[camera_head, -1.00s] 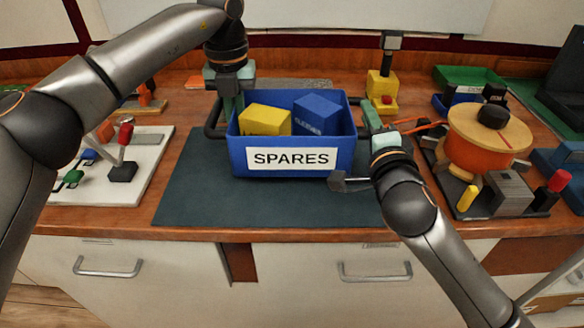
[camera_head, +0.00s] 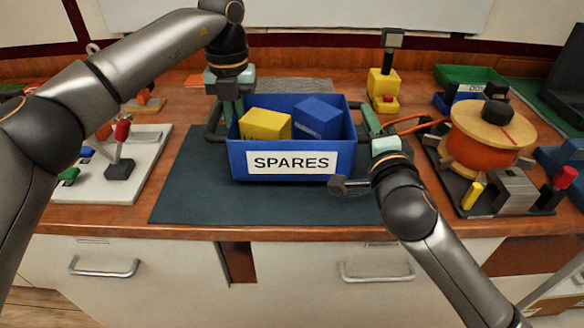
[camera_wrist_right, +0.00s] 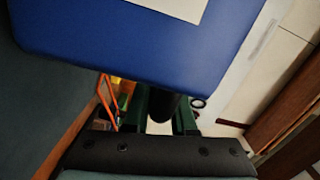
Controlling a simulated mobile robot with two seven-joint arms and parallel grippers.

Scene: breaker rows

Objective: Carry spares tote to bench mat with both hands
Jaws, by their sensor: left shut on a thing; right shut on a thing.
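The blue spares tote (camera_head: 290,147) with its white SPARES label is over the dark bench mat (camera_head: 260,208). It looks upright, and a yellow box (camera_head: 265,124) and a blue box (camera_head: 317,118) lie inside. My left gripper (camera_head: 228,112) is shut on the tote's left handle. My right gripper (camera_head: 370,128) is shut on its right handle. In the right wrist view the green fingers (camera_wrist_right: 165,112) are around a dark handle below the tote wall (camera_wrist_right: 130,40). I cannot tell whether the tote's bottom touches the mat.
A white board with levers (camera_head: 118,180) is left of the mat. A spool with an orange body (camera_head: 478,150) and a grey block (camera_head: 507,190) stand close on the right. A yellow device (camera_head: 383,88) and a green bin (camera_head: 470,76) are behind. The mat's front strip is clear.

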